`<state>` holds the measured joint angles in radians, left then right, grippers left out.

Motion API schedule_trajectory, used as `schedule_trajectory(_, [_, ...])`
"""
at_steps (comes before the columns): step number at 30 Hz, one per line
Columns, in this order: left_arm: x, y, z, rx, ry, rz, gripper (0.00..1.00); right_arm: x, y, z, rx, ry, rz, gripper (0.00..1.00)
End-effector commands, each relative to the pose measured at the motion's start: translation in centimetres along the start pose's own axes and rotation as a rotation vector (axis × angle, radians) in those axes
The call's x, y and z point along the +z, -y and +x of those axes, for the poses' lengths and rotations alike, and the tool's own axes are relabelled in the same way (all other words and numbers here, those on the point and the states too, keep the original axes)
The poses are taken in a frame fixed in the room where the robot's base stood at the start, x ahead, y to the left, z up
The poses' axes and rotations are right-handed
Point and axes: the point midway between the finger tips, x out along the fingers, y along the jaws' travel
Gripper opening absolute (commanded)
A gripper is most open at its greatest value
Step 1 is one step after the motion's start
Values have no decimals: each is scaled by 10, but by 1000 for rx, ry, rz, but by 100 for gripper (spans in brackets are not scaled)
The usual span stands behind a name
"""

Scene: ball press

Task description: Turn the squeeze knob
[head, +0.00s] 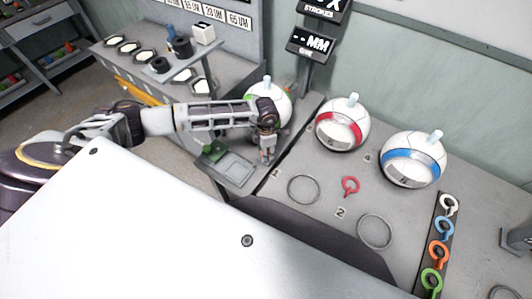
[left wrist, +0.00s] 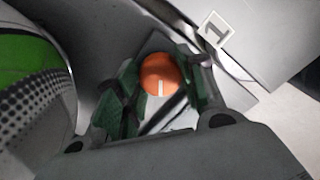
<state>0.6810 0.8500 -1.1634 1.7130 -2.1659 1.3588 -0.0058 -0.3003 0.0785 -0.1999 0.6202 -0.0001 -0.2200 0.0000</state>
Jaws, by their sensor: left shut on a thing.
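The round orange knob (left wrist: 158,74) with a white line on its face shows in the left wrist view, between the two green-padded fingers of my left gripper (left wrist: 160,92). The gripper is shut on the knob. In the head view my left gripper (head: 267,157) points down beside a grey tray-like fixture (head: 238,168), at the left edge of the grey table. The gripper mostly hides the knob there. A white and green ball (head: 262,92) stands just behind the gripper; its green side also shows in the left wrist view (left wrist: 28,75). My right gripper is not in view.
A red-banded ball (head: 342,122) and a blue-banded ball (head: 412,158) stand to the right. Several coloured ring tools lie in a dark strip (head: 443,240). A sign post (head: 310,45) rises behind.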

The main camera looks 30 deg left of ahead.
Motion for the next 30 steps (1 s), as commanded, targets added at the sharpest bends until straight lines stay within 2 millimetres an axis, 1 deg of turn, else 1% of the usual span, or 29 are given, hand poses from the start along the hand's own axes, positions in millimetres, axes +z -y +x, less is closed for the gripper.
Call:
schedule_trajectory(1, [1,-2,2,4,3,35,16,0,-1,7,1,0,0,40])
schedule_trajectory(5, [1,-1,1,3,3,127,16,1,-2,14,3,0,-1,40])
schedule_trajectory(8, [1,-1,1,3,3,185,16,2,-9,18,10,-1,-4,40])
schedule_trajectory(12, [1,-1,0,3,3,243,16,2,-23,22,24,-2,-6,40])
schedule_trajectory(16, [1,-1,0,3,3,273,16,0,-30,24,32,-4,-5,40])
schedule_trajectory(30, [1,-1,-1,2,2,286,16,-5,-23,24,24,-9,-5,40])
